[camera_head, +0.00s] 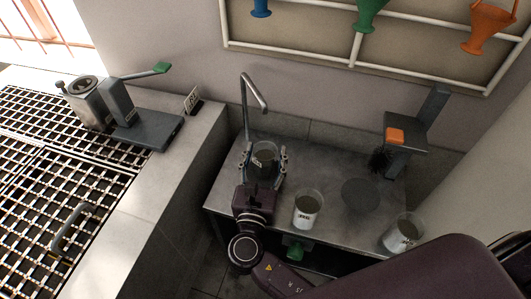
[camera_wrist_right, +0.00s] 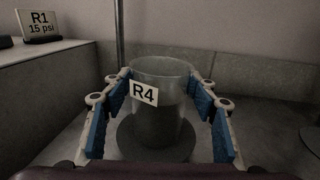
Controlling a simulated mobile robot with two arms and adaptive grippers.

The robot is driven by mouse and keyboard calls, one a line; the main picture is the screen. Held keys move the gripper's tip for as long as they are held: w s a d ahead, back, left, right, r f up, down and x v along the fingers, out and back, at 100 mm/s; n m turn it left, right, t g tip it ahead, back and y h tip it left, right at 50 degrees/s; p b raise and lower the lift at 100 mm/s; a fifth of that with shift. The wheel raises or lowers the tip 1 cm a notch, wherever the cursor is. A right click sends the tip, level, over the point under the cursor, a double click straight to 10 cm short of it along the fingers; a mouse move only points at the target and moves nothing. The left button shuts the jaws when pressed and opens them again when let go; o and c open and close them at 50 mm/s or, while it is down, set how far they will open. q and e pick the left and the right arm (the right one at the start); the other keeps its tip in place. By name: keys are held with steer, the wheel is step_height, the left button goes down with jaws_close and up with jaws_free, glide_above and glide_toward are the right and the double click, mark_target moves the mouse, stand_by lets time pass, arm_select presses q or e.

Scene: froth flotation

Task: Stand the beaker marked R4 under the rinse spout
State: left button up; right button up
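The beaker marked R4 (camera_wrist_right: 160,112) stands upright on a dark round disc (camera_wrist_right: 128,135) in the right wrist view, its label facing me. In the head view this beaker (camera_head: 265,158) is at the back left of the metal table, below the end of the bent rinse spout (camera_head: 255,92). My right gripper (camera_head: 265,163) is around the beaker, one finger on each side. Its blue-padded fingers (camera_wrist_right: 163,100) look spread, with narrow gaps beside the glass. The spout's tip is out of the wrist view. My left gripper is not in view.
Two other labelled beakers stand on the table, one in the middle (camera_head: 307,210) and one at the right (camera_head: 404,233). A bare dark disc (camera_head: 361,195) lies between them. A grey stand with an orange block (camera_head: 395,135) is at the back right. A grated bench (camera_head: 60,170) is left.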

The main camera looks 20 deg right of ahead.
steer(key=shift+r, duration=0.15)
steer(key=b+v, duration=0.1)
steer(key=v, duration=1.1)
steer(key=shift+d, duration=0.1)
